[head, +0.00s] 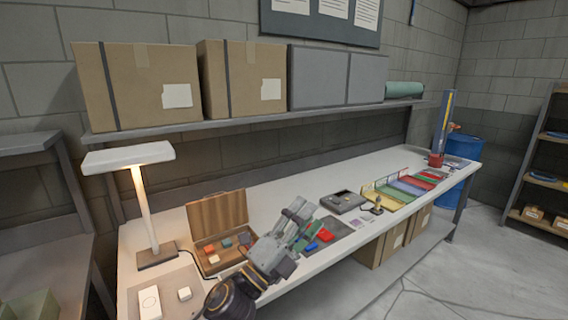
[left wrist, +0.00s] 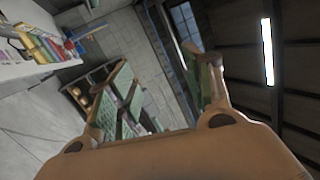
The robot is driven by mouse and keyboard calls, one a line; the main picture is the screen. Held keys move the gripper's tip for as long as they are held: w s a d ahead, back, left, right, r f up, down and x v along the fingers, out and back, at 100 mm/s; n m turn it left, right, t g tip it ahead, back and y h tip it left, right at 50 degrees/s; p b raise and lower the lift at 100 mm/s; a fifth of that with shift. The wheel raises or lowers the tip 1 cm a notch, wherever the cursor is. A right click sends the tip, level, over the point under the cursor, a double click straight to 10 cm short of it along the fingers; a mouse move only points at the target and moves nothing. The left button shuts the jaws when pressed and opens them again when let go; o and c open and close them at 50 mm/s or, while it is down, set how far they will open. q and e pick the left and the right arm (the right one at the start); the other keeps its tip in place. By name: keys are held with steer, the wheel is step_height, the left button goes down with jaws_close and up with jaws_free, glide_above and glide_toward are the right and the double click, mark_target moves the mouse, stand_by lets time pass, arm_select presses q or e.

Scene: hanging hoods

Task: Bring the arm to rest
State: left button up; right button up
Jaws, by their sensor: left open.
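My left arm enters the head view from the bottom. Its left gripper (head: 304,222) hangs in the air over the front part of the white workbench (head: 283,200). The left wrist view shows the same gripper (left wrist: 160,85) with its two green-padded fingers spread wide and nothing between them. That view is tilted and looks out across the room. My right gripper is in neither view.
A lamp (head: 130,160) and an open wooden box (head: 219,212) with small blocks stand left of the gripper. Coloured bins (head: 408,186) are to the right. Floor (head: 420,290) in front is clear.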

arm_select(q)
steer(key=a+f+n+g+y, duration=0.3)
steer(key=a+f+n+y, duration=1.4)
steer(key=a+f+n, duration=0.6)
steer(key=s+a+f+n+g, duration=0.35)
steer(key=s+f+g, duration=0.55)
steer(key=s+f, duration=0.95)
steer(key=s+a+f+g, duration=0.1)
steer(key=s+f, duration=0.1)
steer(key=f, duration=1.3)
steer(key=s+a+f, duration=0.1)
steer(key=s+f, duration=0.1)
steer(key=f, duration=1.3)
steer(key=s+a+f, duration=0.3)
steer(key=s+f, duration=0.7)
steer(key=s+a+f+g+y, duration=0.1)
steer(key=s+a+f, duration=0.1)
steer(key=s+f, duration=0.8)
steer(key=shift+s+a+f+m+g, duration=0.2)
steer(key=shift+s+a+m+g, duration=0.15)
steer(key=shift+s, duration=0.25)
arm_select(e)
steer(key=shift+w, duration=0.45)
